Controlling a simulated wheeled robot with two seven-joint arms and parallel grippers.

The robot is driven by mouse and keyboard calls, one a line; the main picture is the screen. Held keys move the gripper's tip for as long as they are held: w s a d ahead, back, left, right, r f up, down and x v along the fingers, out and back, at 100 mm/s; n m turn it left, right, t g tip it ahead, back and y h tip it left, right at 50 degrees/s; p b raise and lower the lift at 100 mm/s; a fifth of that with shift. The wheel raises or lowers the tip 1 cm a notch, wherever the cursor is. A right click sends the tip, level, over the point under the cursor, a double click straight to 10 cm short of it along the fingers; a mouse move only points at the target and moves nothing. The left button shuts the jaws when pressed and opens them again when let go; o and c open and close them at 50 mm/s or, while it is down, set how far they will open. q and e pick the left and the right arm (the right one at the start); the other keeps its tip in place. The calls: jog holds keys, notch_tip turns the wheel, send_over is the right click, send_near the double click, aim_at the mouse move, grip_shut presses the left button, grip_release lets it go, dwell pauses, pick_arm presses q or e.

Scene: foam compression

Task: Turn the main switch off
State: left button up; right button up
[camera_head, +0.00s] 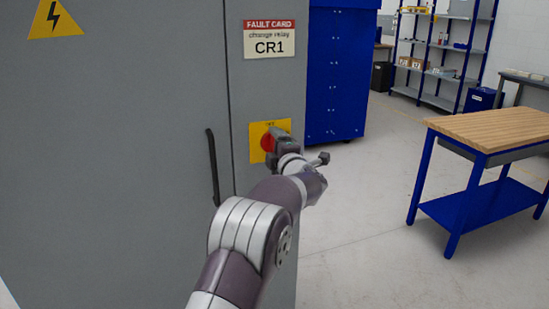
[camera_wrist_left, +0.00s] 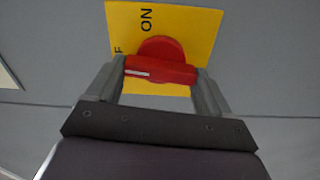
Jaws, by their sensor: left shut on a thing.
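The main switch is a red rotary knob (camera_head: 267,142) on a yellow plate (camera_head: 257,130), on the grey cabinet's front at the right. In the left wrist view the knob (camera_wrist_left: 160,70) has a red bar handle with a white mark at its left end. The plate (camera_wrist_left: 205,25) reads "ON", with a letter "F" partly visible at the left. My left gripper (camera_wrist_left: 160,78) is shut on the bar handle, one finger at each end. In the head view my left gripper (camera_head: 278,143) covers part of the knob. My right gripper is not in view.
The grey cabinet (camera_head: 110,130) has a black door handle (camera_head: 213,165) left of the switch and a "FAULT CARD change relay CR1" sign (camera_head: 269,39) above it. A blue cabinet (camera_head: 335,75) stands behind. A wooden-topped workbench (camera_head: 500,127) stands right, with open floor between.

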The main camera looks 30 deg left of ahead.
pick_arm(q)
jog(key=shift+n+b, duration=0.55)
jog(key=shift+n, duration=0.15)
jog(key=o, duration=0.9)
jog(key=shift+o, duration=0.2)
jog(key=b+v, duration=0.2)
jog(key=v, duration=1)
jog(key=shift+s+d, duration=0.15)
jog(key=shift+d, duration=0.15)
